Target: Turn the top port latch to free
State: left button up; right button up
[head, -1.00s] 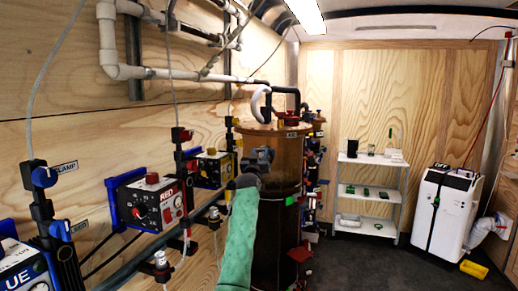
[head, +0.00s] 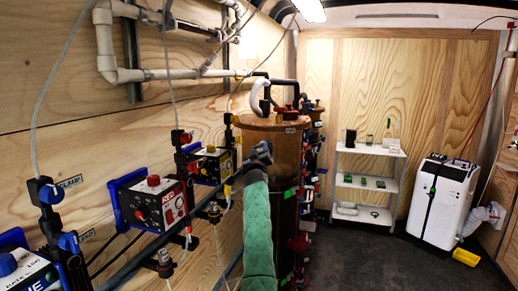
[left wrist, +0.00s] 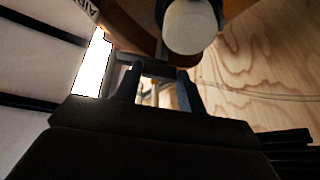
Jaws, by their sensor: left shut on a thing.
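The brown cylindrical tank (head: 287,150) stands in the middle of the head view, with a round top and fittings above it. My left gripper (head: 262,150), on the green-sleeved arm, is at the tank's upper front. In the left wrist view its two dark fingers (left wrist: 158,88) stand a little apart, closed on a small grey piece (left wrist: 150,68) at their tips, which looks like the top port latch. The latch is mostly hidden by the gripper, so its turn angle cannot be read. A white round knob or cap (left wrist: 188,28) is just beyond the fingertips. My right gripper is out of view.
A white shelf (head: 368,180) and white wheeled unit (head: 440,205) stand at the back right.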

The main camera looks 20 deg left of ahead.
pick_arm(q)
jog(key=shift+f, duration=0.1)
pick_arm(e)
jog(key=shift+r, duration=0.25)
pick_arm(q)
jog(key=o, duration=1)
